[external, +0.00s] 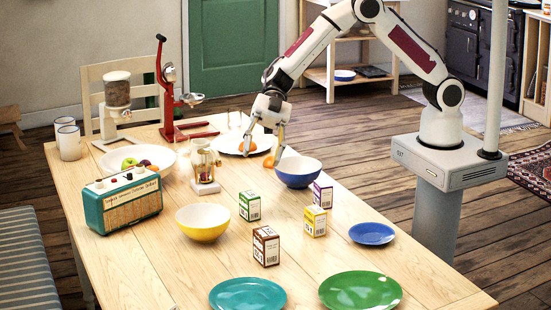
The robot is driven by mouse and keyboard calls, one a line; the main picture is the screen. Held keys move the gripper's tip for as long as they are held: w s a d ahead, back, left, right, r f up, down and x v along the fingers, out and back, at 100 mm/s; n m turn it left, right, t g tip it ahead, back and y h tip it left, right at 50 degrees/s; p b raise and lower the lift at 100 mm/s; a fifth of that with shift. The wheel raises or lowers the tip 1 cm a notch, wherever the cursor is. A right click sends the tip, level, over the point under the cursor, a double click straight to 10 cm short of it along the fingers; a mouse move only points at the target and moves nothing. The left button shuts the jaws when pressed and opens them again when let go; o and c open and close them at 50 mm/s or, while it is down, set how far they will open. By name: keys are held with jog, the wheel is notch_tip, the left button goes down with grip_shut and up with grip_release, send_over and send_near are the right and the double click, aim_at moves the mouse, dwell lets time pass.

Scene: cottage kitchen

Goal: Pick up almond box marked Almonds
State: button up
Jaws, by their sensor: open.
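Four small boxes stand upright on the wooden table: a green box (249,206), a brown box (266,246), a yellow box (315,221) and a purple box (322,194). Their printing is too small to read, so I cannot tell which is marked Almonds. My gripper (262,156) points down, open, over the far part of the table by the white plate (231,148). It is beyond all the boxes and apart from them. An orange piece (269,161) shows at its fingertips; I cannot tell whether they touch.
A blue bowl (298,171) stands between my gripper and the purple box. A yellow bowl (203,222), a glass jar (204,167) and a teal radio (124,200) are to the left. Blue (371,234), green (360,291) and teal (247,295) plates lie nearer the front.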

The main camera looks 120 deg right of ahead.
jog(key=s+a+f+n+g+y, duration=0.2)
jog(key=s+f+g, duration=0.25)
jog(key=f, duration=0.35)
jog(key=g+y, duration=0.1)
jog(key=g, duration=0.2)
send_near(317, 210)
jog(key=x, duration=0.3)
jog(key=shift+w+d+r+n, duration=0.1)
jog(key=shift+w+n, duration=0.15)
jog(key=shift+n, duration=0.15)
jog(key=shift+x, duration=1.35)
jog(key=shift+s+x, duration=0.1)
jog(key=shift+x, duration=1.2)
jog(key=shift+s+x, duration=0.15)
jog(key=shift+x, duration=1.15)
jog(key=shift+c, duration=0.3)
jog(key=c, duration=1.2)
